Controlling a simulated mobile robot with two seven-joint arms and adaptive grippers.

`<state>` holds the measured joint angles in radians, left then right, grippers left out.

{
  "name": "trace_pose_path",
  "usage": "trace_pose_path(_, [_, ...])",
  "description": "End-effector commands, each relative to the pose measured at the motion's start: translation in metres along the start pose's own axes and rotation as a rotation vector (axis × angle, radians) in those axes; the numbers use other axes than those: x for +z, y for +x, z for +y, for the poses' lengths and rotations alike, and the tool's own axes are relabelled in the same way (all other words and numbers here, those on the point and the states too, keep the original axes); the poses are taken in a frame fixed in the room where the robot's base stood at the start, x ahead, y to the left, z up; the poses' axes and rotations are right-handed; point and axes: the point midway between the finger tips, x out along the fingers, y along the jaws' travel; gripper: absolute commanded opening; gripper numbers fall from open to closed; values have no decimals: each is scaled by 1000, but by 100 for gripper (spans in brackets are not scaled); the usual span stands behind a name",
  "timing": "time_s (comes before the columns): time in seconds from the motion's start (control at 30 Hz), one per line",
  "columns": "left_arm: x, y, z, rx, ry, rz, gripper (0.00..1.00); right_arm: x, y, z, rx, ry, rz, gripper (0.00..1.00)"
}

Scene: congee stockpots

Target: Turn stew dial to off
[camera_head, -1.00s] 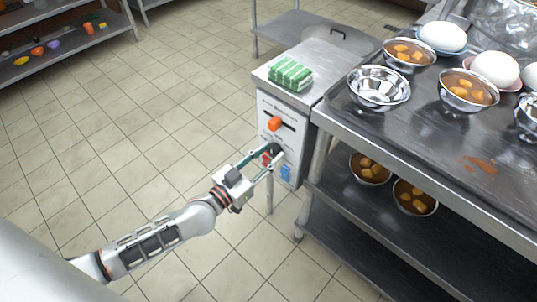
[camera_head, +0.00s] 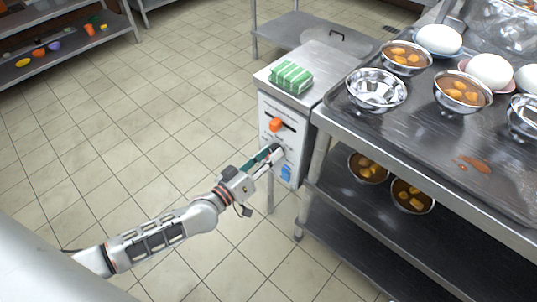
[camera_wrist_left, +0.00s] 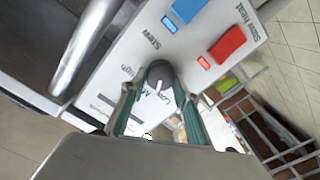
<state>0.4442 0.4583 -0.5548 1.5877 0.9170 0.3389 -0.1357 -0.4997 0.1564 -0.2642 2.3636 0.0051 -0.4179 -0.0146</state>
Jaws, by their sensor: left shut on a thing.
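The control box (camera_head: 284,140) stands at the left end of the steel counter, its white panel facing my left arm. In the left wrist view the dark round dial (camera_wrist_left: 158,76) sits between the two fingers of my left gripper (camera_wrist_left: 155,92), which is shut on it. The label by the dial reads Low and, less clearly, High. A blue switch (camera_wrist_left: 188,8) by the word Stew and a red switch (camera_wrist_left: 228,44) sit beyond the dial. In the head view my left gripper (camera_head: 272,155) covers the dial and the red switch. My right gripper is not in view.
Bowls, including an empty one (camera_head: 377,89), stand on the counter (camera_head: 420,135). The tiled floor at left is clear.

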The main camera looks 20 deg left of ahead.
Motion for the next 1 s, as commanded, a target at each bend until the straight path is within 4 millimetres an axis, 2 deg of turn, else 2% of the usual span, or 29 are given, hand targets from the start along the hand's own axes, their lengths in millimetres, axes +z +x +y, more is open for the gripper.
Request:
trace_pose_path(0.17, [0,0,-1,0,-167,-1,9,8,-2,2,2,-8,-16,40])
trace_pose_path(0.53, [2,-1,-3,-1,-519,-3,9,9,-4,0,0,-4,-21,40])
trace_pose_path(1.0, [4,-1,-4,-2,-896,-3,9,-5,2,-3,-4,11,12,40])
